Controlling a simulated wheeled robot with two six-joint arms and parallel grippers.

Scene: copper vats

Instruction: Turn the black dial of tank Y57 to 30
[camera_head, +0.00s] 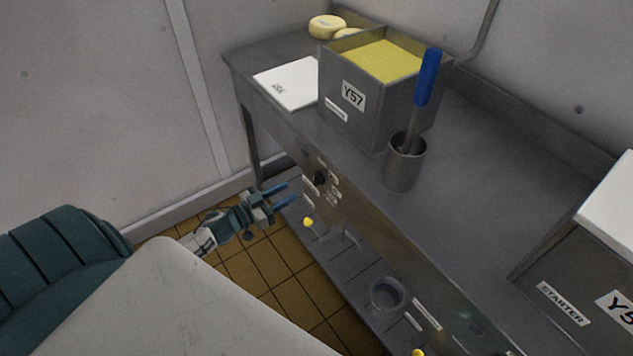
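Tank Y57 (345,118) is a grey metal box on the steel bench, open at the top and filled with yellow contents. Its front bears a white Y57 label. The black dial (320,178) sits on the bench's front panel below the tank, with small pale labels around it. The dial's setting is too small to read. My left gripper (284,195) is just left of the dial, its two blue fingers apart and pointing toward the panel. It looks empty, with a gap between its fingertips and the dial. My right gripper is not in view.
A metal cup (405,166) holds a blue-handled tool (428,78). A white sheet (287,83) and yellow rounds (327,27) lie on the bench. A yellow knob (308,222) is below the dial. A second tank (580,285) stands at right. A lower shelf holds a round vessel (387,294).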

